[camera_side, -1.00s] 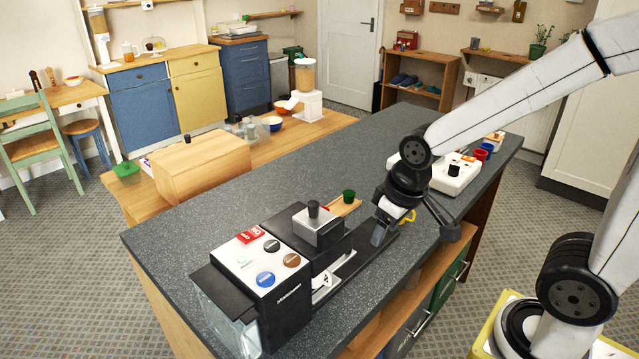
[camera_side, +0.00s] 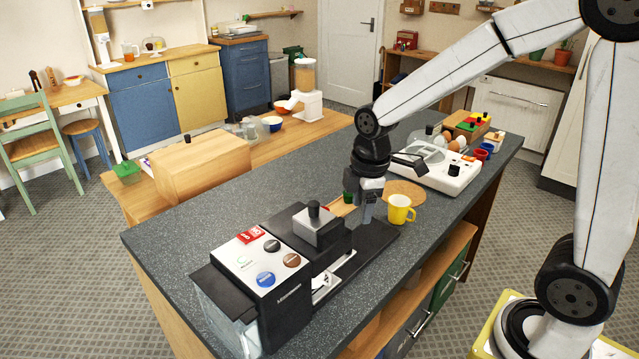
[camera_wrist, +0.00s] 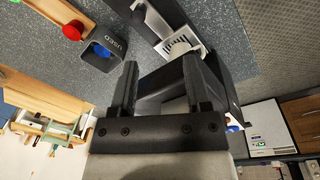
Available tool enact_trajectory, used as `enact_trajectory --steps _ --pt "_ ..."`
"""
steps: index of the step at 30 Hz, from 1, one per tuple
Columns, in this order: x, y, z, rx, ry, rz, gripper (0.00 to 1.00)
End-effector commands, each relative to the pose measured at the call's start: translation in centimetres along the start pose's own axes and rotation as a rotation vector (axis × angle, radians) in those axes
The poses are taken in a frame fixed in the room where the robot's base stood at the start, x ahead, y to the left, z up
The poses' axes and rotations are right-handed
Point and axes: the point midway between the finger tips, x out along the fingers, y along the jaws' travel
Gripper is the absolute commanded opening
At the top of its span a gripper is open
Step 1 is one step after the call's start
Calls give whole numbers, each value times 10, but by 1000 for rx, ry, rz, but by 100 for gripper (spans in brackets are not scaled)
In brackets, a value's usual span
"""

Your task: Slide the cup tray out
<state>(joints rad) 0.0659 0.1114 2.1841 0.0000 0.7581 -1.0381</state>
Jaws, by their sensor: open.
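The coffee machine (camera_side: 268,280) stands on the near left of the dark counter. Its black cup tray (camera_side: 368,250) is a low, flat slab reaching right from the machine, with a pale metal part at the machine end. My gripper (camera_side: 367,217) points down at the far edge of the tray's right part; whether it touches cannot be told. In the wrist view my gripper (camera_wrist: 158,72) has its fingers apart, with a dark shape behind and between them. That shape may be the tray, but I cannot tell.
A yellow mug (camera_side: 400,209) stands just right of the tray's end. A round wooden board (camera_side: 405,190) and a white appliance (camera_side: 440,172) lie farther back. A black box marked "USED" (camera_wrist: 108,50) shows in the wrist view.

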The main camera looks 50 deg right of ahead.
Motion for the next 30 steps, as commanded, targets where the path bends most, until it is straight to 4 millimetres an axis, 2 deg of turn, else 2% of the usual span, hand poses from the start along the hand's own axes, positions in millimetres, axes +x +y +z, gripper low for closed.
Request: enact_trajectory --steps 6,16,19,24,30 --pt "4 21 -4 -273 -17 -39 62" --pt "10 45 -7 -600 -21 -88 62" --pt "37 40 -5 -602 -22 -97 62" --pt "65 39 -4 -601 -21 -92 62" --pt "75 38 -4 -600 -21 -88 62"
